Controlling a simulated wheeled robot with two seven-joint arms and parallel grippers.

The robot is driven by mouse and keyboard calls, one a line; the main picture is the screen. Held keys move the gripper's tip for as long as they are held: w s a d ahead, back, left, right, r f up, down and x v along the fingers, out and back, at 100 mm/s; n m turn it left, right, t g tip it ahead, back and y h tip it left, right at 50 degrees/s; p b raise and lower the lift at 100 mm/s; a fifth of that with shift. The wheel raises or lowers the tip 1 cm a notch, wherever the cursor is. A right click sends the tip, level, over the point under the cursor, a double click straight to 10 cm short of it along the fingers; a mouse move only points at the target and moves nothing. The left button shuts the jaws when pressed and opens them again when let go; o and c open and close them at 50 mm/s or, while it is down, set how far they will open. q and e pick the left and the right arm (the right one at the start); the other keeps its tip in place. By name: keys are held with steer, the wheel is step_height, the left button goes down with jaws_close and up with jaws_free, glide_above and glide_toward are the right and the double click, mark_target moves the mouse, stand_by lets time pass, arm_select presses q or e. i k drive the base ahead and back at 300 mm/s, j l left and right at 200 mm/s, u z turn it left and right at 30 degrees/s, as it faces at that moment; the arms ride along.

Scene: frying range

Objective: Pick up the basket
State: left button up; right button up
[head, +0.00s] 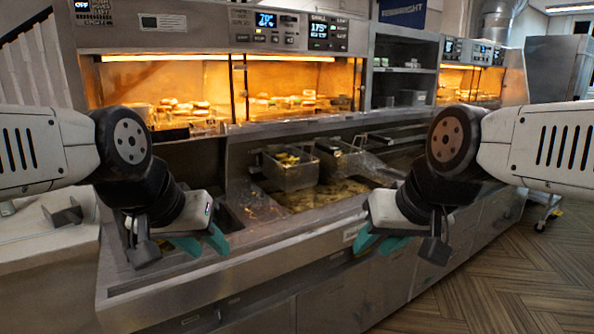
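A wire fry basket (290,170) with yellow food in it sits at the back of the frying range, left of centre. A second, similar basket (342,160) is just to its right. My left gripper (203,243) is in front of the range at the left, apart from both baskets. Its teal fingertips are spread and nothing shows between them. My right gripper (378,244) is in front of the range at the right, also apart from the baskets. Its teal fingers look spread and empty.
A steel counter with a raised front edge (240,262) runs across below the baskets. A fryer well with yellow food (315,197) lies in front of them. Lit warming shelves (220,90) stand behind. Wooden floor (500,270) is clear at the right.

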mark_target(291, 168)
steer(key=i+l+u, duration=0.1)
steer(key=l, duration=0.3)
steer(key=i+l+u, duration=0.15)
steer(key=l, duration=0.25)
steer(key=i+l+u, duration=0.1)
steer(key=l, duration=0.3)
steer(key=i+l+u, duration=0.25)
steer(key=l, duration=0.2)
steer(key=l+u, duration=0.3)
steer(key=l, duration=0.15)
steer(key=i+l+u, duration=0.25)
steer(key=l, duration=0.3)
steer(key=l+u, duration=0.25)
steer(key=l, duration=0.25)
steer(key=u, duration=0.25)
steer(key=i+l, duration=0.1)
steer(key=l, duration=0.6)
steer(key=i, duration=0.05)
